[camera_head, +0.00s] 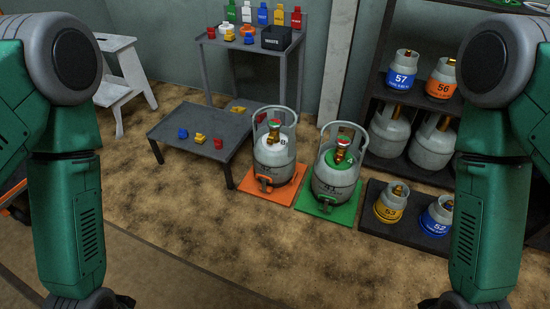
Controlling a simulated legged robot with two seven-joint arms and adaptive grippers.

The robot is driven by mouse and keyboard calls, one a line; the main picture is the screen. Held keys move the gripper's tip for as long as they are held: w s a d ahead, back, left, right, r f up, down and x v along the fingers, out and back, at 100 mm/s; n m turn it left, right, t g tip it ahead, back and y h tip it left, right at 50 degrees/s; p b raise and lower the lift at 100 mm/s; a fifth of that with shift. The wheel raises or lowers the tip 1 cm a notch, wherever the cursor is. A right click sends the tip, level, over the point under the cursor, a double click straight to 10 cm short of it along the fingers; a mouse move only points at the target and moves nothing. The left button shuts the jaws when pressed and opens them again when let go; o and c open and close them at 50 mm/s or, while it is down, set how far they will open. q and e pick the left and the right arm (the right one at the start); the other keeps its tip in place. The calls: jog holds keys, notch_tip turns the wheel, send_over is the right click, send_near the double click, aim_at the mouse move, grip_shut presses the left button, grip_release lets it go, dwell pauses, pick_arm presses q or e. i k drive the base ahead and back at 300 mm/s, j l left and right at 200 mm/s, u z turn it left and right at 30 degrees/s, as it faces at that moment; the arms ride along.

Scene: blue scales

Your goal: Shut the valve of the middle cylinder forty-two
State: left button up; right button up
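Two large grey gas cylinders stand upright side by side on the floor. The right cylinder (332,182) has a green top, a red and brass valve (341,146) and stands on a green scale (346,211). Its number looks like 43 but is blurred; I cannot read a forty-two on either. Whether either valve is open or shut I cannot tell. My arms hang at both sides, apart from the cylinders; their grippers are below the picture.
A low dark table (200,133) with small coloured parts stands left of the cylinders. A taller bench (240,45) stands behind. At right are a shelf of cylinders (402,102) and a dark floor platform (400,226) with two small cylinders. The front floor is clear.

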aim_at(273, 124)
jog(key=i+j+z, duration=0.1)
jog(key=i+z, duration=0.2)
jog(key=i, duration=0.25)
jog(key=i+j+z, duration=0.25)
jog(key=i, duration=0.25)
jog(key=i+j+z, duration=0.3)
jog(key=i, duration=0.2)
